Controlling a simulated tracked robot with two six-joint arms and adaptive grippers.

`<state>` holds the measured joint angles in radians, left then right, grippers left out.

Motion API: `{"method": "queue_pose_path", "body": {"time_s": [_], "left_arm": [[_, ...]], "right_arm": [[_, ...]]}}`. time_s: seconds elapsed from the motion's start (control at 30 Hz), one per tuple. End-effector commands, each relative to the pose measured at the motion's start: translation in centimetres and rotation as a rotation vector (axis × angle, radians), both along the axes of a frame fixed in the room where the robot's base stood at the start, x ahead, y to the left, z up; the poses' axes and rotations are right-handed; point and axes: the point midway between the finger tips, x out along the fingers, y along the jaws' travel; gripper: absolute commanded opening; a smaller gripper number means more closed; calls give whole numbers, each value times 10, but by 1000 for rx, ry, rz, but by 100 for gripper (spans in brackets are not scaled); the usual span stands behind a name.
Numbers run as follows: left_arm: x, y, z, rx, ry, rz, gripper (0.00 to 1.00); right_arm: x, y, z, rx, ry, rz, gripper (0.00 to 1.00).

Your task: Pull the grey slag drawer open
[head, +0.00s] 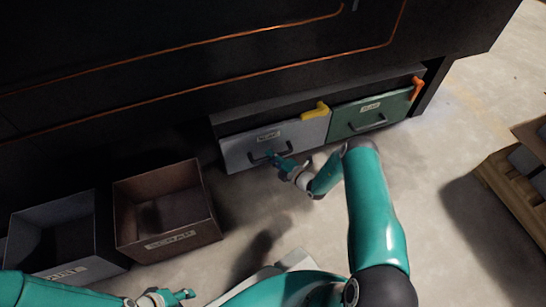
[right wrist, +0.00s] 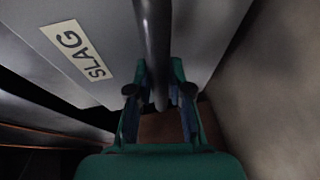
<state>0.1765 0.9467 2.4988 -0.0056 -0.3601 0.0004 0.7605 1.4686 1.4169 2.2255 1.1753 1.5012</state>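The grey slag drawer (head: 245,150) sits low in the dark machine, its front level with the green drawer beside it. It has a pale label, a dark bar handle and a yellow latch (head: 315,110) at its top right. My right gripper (head: 275,159) is at this handle. In the right wrist view, the dark handle (right wrist: 153,35) runs between the fingers (right wrist: 160,92), which are close against it on both sides. The SLAG label (right wrist: 77,52) shows on the drawer front. My left gripper (head: 178,296) is low at the left, away from the drawers; its finger opening is unclear.
A green drawer (head: 395,109) with an orange latch (head: 417,88) adjoins on the right. A brown scrap bin (head: 135,225) and a grey bin (head: 85,235) stand on the floor at left. A wooden pallet (head: 490,172) is at far right. Floor before the drawers is clear.

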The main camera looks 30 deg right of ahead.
Motion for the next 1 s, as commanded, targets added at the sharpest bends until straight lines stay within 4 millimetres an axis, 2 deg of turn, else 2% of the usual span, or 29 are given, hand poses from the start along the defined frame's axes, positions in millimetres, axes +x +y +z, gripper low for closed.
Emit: {"method": "queue_pose_path", "body": {"time_s": [0.03,0.07,0.33,0.37,0.57,0.77,1.0], "left_arm": [[0,0,0,0,0,0,40],[0,0,0,0,0,0,40],[0,0,0,0,0,0,40],[0,0,0,0,0,2,40],[0,0,3,0,0,0,40],[0,0,14,0,0,0,40],[0,0,35,0,0,0,40]], "right_arm": [[0,0,-1,0,3,0,5],[0,0,-1,0,3,0,0],[-1,0,-2,0,5,0,0],[-2,-6,-2,-1,4,-5,0],[-6,0,-2,1,8,-4,0],[-27,6,-1,5,12,-5,0],[-74,26,1,8,14,10,0]]}}
